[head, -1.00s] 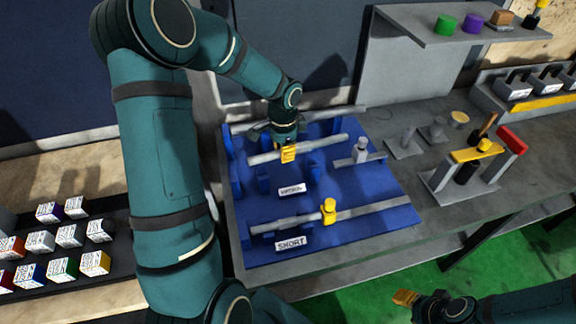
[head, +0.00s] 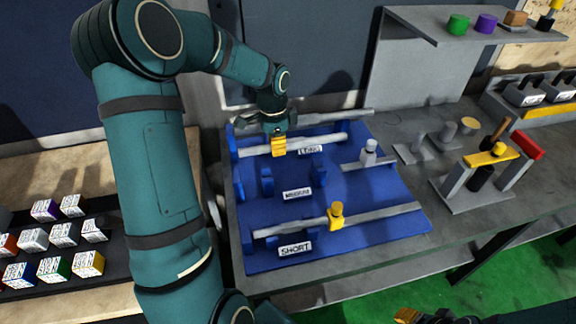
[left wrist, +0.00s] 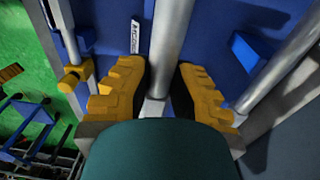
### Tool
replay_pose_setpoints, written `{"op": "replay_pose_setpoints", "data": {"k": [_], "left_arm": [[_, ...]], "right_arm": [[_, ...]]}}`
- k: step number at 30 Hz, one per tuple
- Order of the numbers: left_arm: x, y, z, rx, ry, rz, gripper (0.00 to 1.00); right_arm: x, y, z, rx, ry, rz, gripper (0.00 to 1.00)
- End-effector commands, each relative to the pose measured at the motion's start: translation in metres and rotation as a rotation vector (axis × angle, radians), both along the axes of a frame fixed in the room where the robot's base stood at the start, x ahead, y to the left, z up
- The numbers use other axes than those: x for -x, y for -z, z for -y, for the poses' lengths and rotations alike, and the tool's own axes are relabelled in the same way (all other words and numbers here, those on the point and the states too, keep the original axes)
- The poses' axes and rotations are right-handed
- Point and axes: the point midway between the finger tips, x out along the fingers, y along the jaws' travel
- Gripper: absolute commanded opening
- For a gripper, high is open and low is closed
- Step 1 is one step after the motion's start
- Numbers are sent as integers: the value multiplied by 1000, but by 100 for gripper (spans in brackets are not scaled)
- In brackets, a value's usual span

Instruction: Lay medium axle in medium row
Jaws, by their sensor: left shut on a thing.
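My left gripper (head: 278,146) is shut on a grey axle (head: 325,140), which it holds level above the blue rack (head: 345,250). The axle also runs between the yellow fingers in the left wrist view (left wrist: 172,35). The medium row, with its label (head: 297,194) and blue supports (head: 267,181) (head: 320,176), is bare, in front of the held axle. The long label (head: 310,149) shows just in front of the axle. My right gripper (head: 407,315) is cut off at the bottom edge, with only a yellow tip showing.
A bar with a yellow collar (head: 336,213) lies by the short label (head: 295,248). A bar with a pale collar (head: 369,155) lies at the rack's right, and another bar (head: 345,118) at the back.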

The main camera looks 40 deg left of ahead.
Motion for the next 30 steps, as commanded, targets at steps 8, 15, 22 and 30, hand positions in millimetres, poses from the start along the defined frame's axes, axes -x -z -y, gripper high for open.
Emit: {"op": "replay_pose_setpoints", "data": {"k": [8,15,22,30], "left_arm": [[0,42,0,1,-1,0,0],[-1,56,0,0,0,1,0],[0,79,1,1,0,-1,0],[-1,92,0,0,0,3,0]], "right_arm": [[2,7,-1,-2,-4,-6,47],[3,9,-1,-2,-6,-7,47],[4,13,-1,-2,-8,-10,47],[5,14,-1,-3,-10,-11,47]]}}
